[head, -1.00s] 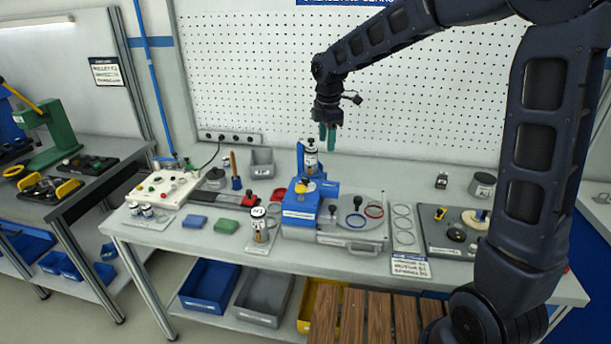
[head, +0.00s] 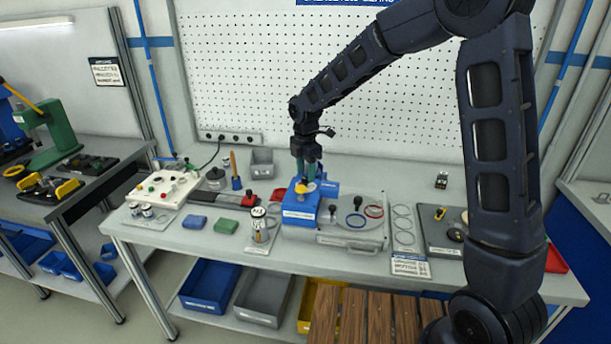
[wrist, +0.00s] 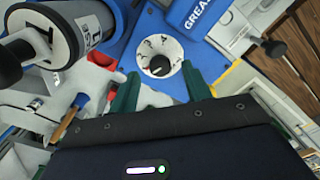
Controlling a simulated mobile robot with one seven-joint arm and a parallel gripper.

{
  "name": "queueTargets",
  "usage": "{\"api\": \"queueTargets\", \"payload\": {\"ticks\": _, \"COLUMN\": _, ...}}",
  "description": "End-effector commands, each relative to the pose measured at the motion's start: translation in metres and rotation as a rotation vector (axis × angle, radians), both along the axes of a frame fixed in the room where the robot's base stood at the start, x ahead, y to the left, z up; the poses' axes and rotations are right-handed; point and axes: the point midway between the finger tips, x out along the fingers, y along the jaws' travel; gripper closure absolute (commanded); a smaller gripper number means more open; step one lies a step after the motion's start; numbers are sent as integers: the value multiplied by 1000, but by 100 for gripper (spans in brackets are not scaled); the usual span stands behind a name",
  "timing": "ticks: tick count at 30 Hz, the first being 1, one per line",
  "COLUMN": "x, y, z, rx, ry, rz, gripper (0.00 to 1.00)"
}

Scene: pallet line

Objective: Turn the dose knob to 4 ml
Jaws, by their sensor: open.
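The dose knob (wrist: 157,67) is a small dark knob on a white round dial (wrist: 172,50) with printed numbers, set on a blue dispenser (wrist: 125,57). A 3 and a 4 seem to show at the dial's upper edge; which mark the knob points at is too small to tell. In the head view the blue dispenser (head: 300,212) stands mid-bench. My gripper (head: 306,176) is directly over it, pointing down. In the wrist view my gripper's green fingers (wrist: 160,90) are apart with nothing between them, near the dial's lower edge.
A cylinder with a white label (wrist: 88,32) rises close by at the wrist view's upper left. A labelled jar (head: 259,226) stands left of the dispenser. A grey tray (head: 352,232) lies to its right. A pegboard (head: 400,100) backs the bench.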

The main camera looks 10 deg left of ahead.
Motion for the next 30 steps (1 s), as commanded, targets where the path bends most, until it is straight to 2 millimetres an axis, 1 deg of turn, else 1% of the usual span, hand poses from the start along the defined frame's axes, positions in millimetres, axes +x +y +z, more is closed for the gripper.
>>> {"api": "queueTargets", "payload": {"ticks": 1, "x": -1, "y": 0, "z": -7, "rx": -1, "ry": 1, "rz": 1, "gripper": 52}}
{"api": "queueTargets", "payload": {"ticks": 6, "x": 0, "y": 0, "z": -17, "rx": 0, "ry": 0, "rz": 1, "gripper": 52}}
{"api": "queueTargets", "payload": {"ticks": 16, "x": 0, "y": 0, "z": -20, "rx": 1, "ry": -1, "rz": 0, "gripper": 52}}
{"api": "queueTargets", "payload": {"ticks": 17, "x": 0, "y": 0, "z": -20, "rx": 1, "ry": -1, "rz": 0, "gripper": 55}}
{"api": "queueTargets", "payload": {"ticks": 18, "x": 0, "y": 0, "z": -20, "rx": 1, "ry": -1, "rz": 0, "gripper": 63}}
{"api": "queueTargets", "payload": {"ticks": 23, "x": 0, "y": 0, "z": -20, "rx": 0, "ry": 0, "rz": 0, "gripper": 95}}
{"api": "queueTargets", "payload": {"ticks": 24, "x": 0, "y": 0, "z": -20, "rx": 1, "ry": -1, "rz": 0, "gripper": 96}}
{"api": "queueTargets", "payload": {"ticks": 30, "x": 0, "y": 0, "z": -20, "rx": 1, "ry": -1, "rz": -13, "gripper": 96}}
